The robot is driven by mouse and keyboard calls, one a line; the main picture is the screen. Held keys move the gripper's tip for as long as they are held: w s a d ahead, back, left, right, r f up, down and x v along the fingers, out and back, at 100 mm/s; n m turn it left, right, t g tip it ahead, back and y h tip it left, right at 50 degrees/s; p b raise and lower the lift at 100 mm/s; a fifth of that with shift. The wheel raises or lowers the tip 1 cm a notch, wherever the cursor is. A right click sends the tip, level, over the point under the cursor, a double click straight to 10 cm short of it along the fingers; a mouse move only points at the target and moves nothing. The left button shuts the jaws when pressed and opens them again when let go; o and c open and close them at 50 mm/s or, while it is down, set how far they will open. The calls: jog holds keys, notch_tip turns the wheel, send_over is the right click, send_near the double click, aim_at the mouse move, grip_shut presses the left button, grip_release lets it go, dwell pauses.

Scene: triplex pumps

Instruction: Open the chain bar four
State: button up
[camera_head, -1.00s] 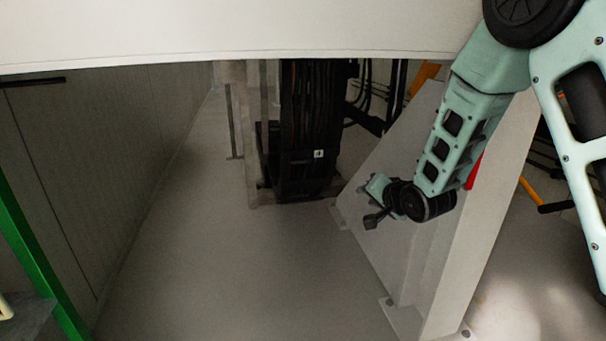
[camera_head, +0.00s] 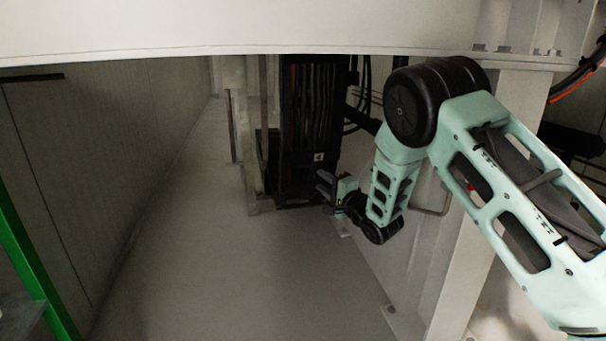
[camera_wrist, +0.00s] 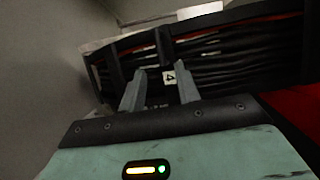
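The black cable chain (camera_head: 308,115) stands upright in the middle of the head view, packed with dark cables. A small white label reading 4 (camera_head: 318,157) sits on its lower part and marks chain bar four. In the wrist view the label (camera_wrist: 170,77) shows rotated, just ahead of my fingers, on or beside a short dark bar (camera_wrist: 163,46) across the cables. My gripper (camera_head: 321,182) is just below and right of the label in the head view. In the wrist view my gripper (camera_wrist: 160,82) has its two grey fingers apart, with nothing seen held between them. Contact with the bar cannot be told.
A large white beam (camera_head: 250,30) crosses the top of the head view. A white slanted support (camera_head: 440,240) stands right of the chain, close to my arm. A green post (camera_head: 30,275) is at the left. The floor (camera_head: 200,260) in front is clear.

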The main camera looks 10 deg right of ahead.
aim_at(301, 166)
jog(key=shift+b+x, duration=1.9)
jog(key=shift+x, duration=3.35)
jog(key=shift+d, duration=0.1)
grip_shut()
